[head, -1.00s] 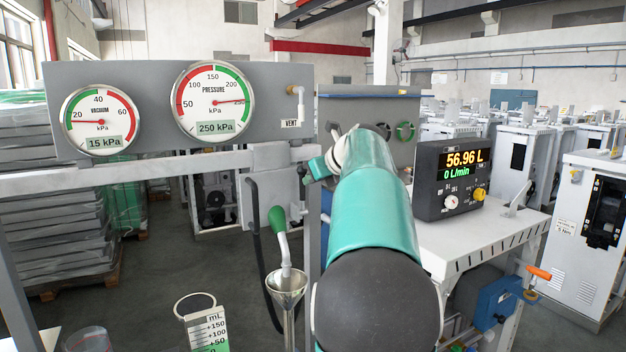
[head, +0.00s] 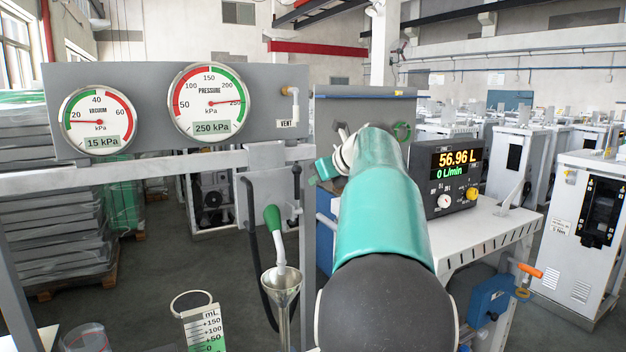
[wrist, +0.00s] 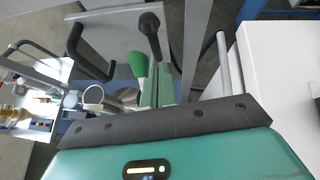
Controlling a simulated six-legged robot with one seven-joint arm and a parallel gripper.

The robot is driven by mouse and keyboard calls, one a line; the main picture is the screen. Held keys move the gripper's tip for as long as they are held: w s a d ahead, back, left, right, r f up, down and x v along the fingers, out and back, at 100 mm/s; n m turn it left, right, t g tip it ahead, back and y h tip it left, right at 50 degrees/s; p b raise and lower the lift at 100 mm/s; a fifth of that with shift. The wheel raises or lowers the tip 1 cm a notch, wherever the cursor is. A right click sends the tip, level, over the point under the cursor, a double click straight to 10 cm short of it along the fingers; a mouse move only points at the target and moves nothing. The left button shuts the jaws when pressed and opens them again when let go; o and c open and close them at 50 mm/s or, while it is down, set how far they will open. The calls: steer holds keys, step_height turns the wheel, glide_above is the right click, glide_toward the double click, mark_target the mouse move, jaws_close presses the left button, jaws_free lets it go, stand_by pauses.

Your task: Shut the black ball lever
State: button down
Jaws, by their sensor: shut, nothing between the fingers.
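The black ball lever (head: 296,172) stands upright beside the grey post in the head view, just left of my wrist. In the wrist view its black knob (wrist: 149,22) is at the top middle, with its dark stem running down toward my fingers. My gripper (wrist: 160,76) is shut and empty, below the knob in that view and apart from it. The lower end of the lever is hard to make out.
A green-handled lever (head: 272,219) and a metal funnel (head: 281,285) stand close to the left. The gauge panel (head: 255,120) is behind. A white bench (head: 480,232) with a black flow display (head: 450,180) is at the right.

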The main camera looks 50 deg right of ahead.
steer(key=s+r, duration=0.6)
steer(key=shift+s+a+r, duration=0.2)
steer(key=shift+r, duration=0.1)
steer(key=a+f+n+g+y, duration=0.1)
steer(key=a+f+n, duration=0.4)
steer(key=a, duration=0.4)
steer(key=s+a+f+n+g+y, duration=0.1)
steer(key=a+f+n, duration=0.2)
steer(key=a+n, duration=0.45)
steer(key=a+f+n+g+y, duration=0.1)
steer(key=a+f+n, duration=0.35)
steer(key=a, duration=0.55)
steer(key=s+a+f+n+g, duration=0.1)
steer(key=s+a+f+n, duration=0.6)
steer(key=a+f+n, duration=0.1)
steer(key=s+a+f+n+g+h, duration=0.1)
steer(key=s+a+f+n, duration=0.5)
steer(key=n, duration=0.6)
step_height(320, 180, down, 4)
steer(key=shift+s+a+r+g, duration=0.15)
steer(key=shift+s+a+g, duration=0.25)
steer(key=shift+a, duration=0.7)
steer(key=shift+d, duration=0.2)
